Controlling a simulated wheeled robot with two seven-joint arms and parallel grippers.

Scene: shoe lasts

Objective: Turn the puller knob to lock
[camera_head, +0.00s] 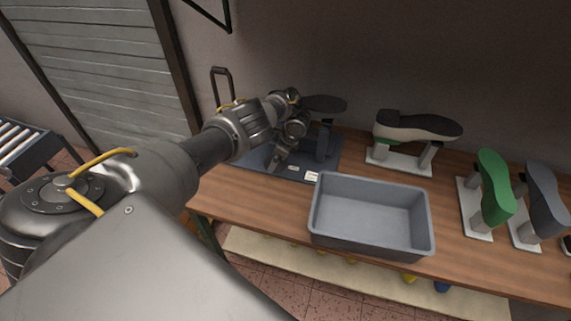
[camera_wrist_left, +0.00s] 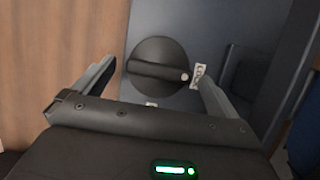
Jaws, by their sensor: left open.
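The puller knob (camera_wrist_left: 157,69) is a dark round disc with a raised bar grip across it, set on a dark blue-grey plate (camera_wrist_left: 190,22) in the left wrist view. A pale dot marks the bar's right end, beside a small white label (camera_wrist_left: 198,76). My left gripper (camera_wrist_left: 155,78) is open, with one finger on each side of the knob and no visible hold on it. In the head view my left gripper (camera_head: 277,164) is over the dark puller base (camera_head: 255,163), and my arm hides the knob. My right gripper is not in view.
An empty grey bin (camera_head: 370,247) stands on the wooden table (camera_head: 270,213) in front of the puller. A white-and-black shoe last (camera_head: 415,128), a green one (camera_head: 494,187) and a grey one (camera_head: 544,192) stand to the right. A wall is behind.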

